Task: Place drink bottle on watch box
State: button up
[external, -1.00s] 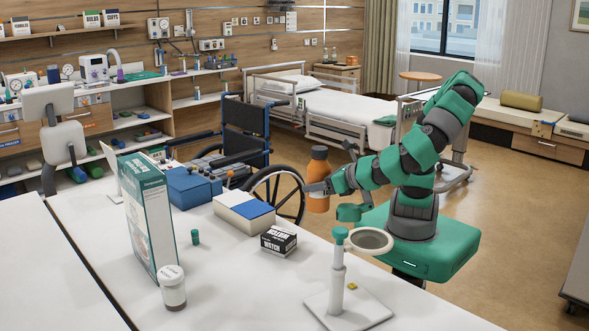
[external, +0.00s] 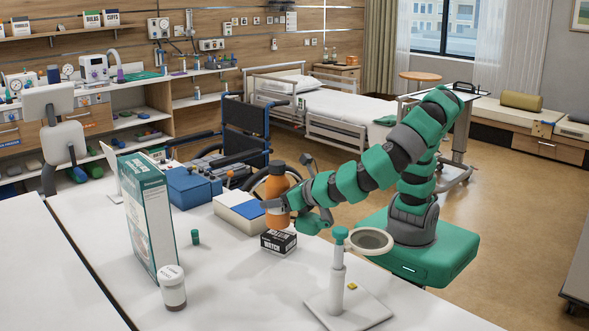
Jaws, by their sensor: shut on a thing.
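The orange drink bottle (external: 277,190) is upright and sits directly above the watch box in the external view. My gripper (external: 281,204) is shut on the bottle's lower part, reaching in from the right. The small black-and-white watch box (external: 278,242) lies on the white table. The bottle's base is at or just above the back of the box's top; I cannot tell whether they touch.
A white and blue box (external: 238,211) stands just left of the bottle. A stand with a ring (external: 371,240) is to the right. A tall carton (external: 148,217) and a white-capped jar (external: 172,288) are at the left. The table's front middle is clear.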

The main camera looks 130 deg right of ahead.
notch_tip(320, 180, down, 3)
jog(key=shift+r+b, duration=0.1)
jog(key=shift+b, duration=0.45)
jog(key=o, duration=1.3)
jog(key=shift+c, duration=0.2)
jog(key=shift+a+r, duration=0.2)
jog(key=shift+a, duration=0.15)
jog(key=p+v, duration=0.3)
jog(key=v, duration=0.8)
jog(key=shift+s, duration=0.15)
jog(key=shift+r, duration=0.15)
